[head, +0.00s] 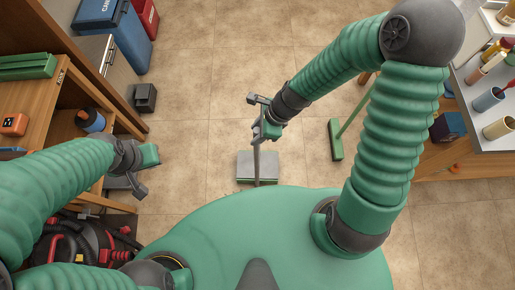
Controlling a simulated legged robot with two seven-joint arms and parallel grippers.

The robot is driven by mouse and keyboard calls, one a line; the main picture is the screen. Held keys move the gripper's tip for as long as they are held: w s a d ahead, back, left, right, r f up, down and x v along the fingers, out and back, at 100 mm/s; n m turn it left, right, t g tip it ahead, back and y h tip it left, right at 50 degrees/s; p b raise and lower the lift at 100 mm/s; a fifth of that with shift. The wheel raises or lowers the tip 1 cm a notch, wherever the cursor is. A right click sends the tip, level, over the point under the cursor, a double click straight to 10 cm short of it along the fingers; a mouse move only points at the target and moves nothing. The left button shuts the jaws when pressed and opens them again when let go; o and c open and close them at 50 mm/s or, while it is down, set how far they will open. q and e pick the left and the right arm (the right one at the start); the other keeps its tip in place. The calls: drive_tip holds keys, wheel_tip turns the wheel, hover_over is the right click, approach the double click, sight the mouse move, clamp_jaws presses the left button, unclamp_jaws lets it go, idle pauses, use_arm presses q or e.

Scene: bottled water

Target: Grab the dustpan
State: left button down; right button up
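The dustpan is a grey pan (244,167) on the tiled floor in the middle of the head view, just beyond my green body. Its thin upright handle (257,155) rises from the pan toward my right gripper (262,122). My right gripper is at the upper end of the handle, and its fingers overlap the handle in the picture. I cannot tell whether they are closed on it. My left gripper (146,172) is at the left, well away from the dustpan, with its fingers apart and nothing seen between them.
A green broom (335,140) stands right of the dustpan. A wooden shelf (40,100) lines the left, with a red and black machine (80,245) below. Blue (120,30) and red (146,16) bins stand upper left. A table (492,140) with cups is at right.

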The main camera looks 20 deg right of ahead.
clamp_jaws()
idle(1.2)
